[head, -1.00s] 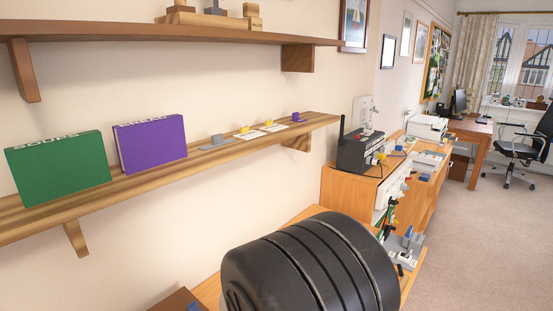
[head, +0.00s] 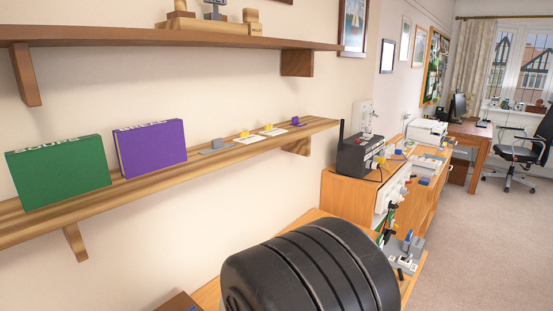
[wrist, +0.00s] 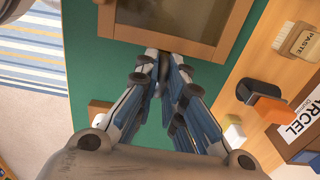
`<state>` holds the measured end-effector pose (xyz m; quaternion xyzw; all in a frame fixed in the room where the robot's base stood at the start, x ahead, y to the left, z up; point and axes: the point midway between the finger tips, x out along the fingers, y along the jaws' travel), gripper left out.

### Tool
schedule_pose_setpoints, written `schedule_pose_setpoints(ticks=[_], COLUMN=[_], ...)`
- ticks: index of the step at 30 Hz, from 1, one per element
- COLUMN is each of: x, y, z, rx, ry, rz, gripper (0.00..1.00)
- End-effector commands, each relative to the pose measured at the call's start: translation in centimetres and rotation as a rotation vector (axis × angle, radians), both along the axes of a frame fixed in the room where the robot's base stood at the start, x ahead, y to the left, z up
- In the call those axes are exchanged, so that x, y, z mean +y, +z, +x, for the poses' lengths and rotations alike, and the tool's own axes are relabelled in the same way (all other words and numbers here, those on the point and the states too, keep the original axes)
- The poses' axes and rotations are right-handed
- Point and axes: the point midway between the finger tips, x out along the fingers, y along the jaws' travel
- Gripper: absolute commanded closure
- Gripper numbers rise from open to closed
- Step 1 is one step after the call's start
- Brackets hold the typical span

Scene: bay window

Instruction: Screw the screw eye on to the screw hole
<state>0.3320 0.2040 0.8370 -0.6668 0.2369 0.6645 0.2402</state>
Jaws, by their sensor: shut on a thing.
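My gripper (wrist: 162,60) has its blue-and-grey fingers closed together at the tips in the wrist view. The tips meet at the lower edge of a wooden frame (wrist: 120,27) with a dark panel. The frame lies on a green surface (wrist: 84,70). The screw eye between the tips is almost wholly hidden, and its shape cannot be made out. The screw hole is not visible; the fingertips cover the frame's edge there. I cannot tell whether the screw eye touches the frame. The head view does not show the gripper.
In the wrist view, a brush (wrist: 297,40) marked PASTE, an orange-and-dark object (wrist: 262,98) and a parcel (wrist: 300,127) lie on the right. A striped rug (wrist: 30,60) is at left. In the head view, a wall shelf (head: 130,187) holds boxes; carpet (head: 480,250) is open at right.

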Motion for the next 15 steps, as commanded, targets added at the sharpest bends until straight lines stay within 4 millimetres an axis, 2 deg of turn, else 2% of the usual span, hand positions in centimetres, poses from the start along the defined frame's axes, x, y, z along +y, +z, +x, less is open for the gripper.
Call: schedule_pose_setpoints(ticks=[9,15], x=[-0.17,-0.19], y=[-0.38,-0.38], z=[-0.25,-0.3], rx=[0.007,0.008], ry=[-0.028,-0.302], rz=[-0.005,-0.006], gripper=[1.0,1.0])
